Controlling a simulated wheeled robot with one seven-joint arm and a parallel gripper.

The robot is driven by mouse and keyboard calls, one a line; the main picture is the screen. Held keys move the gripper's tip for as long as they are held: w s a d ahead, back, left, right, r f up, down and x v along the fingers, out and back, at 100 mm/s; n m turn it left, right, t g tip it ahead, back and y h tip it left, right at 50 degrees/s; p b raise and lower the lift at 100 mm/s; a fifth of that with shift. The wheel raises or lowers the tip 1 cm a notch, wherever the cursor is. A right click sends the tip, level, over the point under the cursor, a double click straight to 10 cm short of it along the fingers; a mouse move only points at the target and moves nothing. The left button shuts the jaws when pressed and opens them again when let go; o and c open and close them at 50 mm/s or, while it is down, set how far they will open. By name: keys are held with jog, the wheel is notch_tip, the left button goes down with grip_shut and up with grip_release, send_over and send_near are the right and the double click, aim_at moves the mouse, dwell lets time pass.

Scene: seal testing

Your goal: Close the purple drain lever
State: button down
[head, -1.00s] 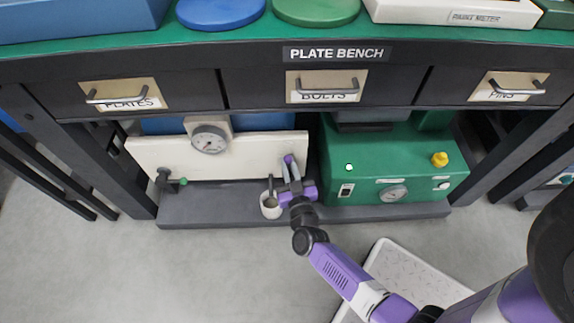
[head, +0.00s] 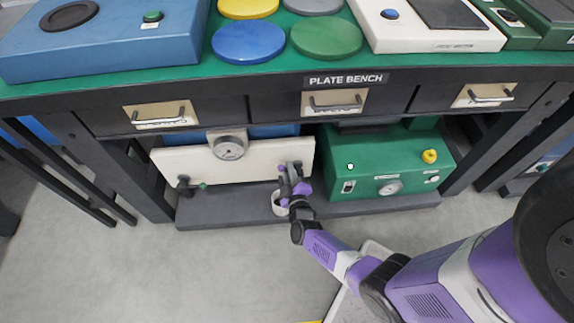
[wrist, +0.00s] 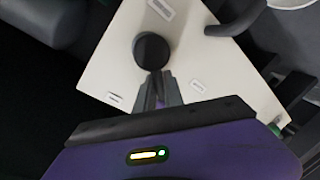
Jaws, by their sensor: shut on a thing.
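My gripper (head: 291,169) is at the lower right corner of a white panel (head: 235,165) under the bench. In the wrist view its grey fingers (wrist: 158,88) are shut on the purple drain lever (wrist: 151,102), of which only a thin purple strip shows between them. The fingers and my gripper's body hide the rest of the lever. A dark round knob (wrist: 151,50) is just beyond the fingertips. In the head view the lever itself is hard to make out behind my gripper.
A white cup (head: 278,204) stands on the dark shelf (head: 235,213) just below my gripper. A green box (head: 385,165) with a yellow knob (head: 430,156) is close on the right. A gauge (head: 229,147) and a dark valve (head: 187,186) are on the left. The floor in front is open.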

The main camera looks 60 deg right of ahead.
jog(key=shift+w+a+f+n+g+h+p, duration=0.2)
jog(key=shift+f+n, duration=0.3)
jog(key=shift+n, duration=0.6)
jog(key=shift+w+a+f+n+g+h+p, duration=0.15)
jog(key=shift+f+n+g, duration=0.3)
jog(key=shift+n, duration=0.65)
jog(key=shift+w+a+f+n+g+h, duration=0.15)
jog(key=shift+f+n, duration=0.4)
jog(key=shift+n, duration=0.55)
jog(key=shift+s+d+f, duration=0.1)
jog(key=c, duration=1.5)
grip_release()
jog(key=shift+o, duration=0.2)
jog(key=p+v, duration=0.3)
jog(key=v, duration=0.4)
jog(key=shift+s+a+p, duration=0.2)
jog(key=shift+a+p, duration=0.1)
jog(key=shift+p, duration=0.1)
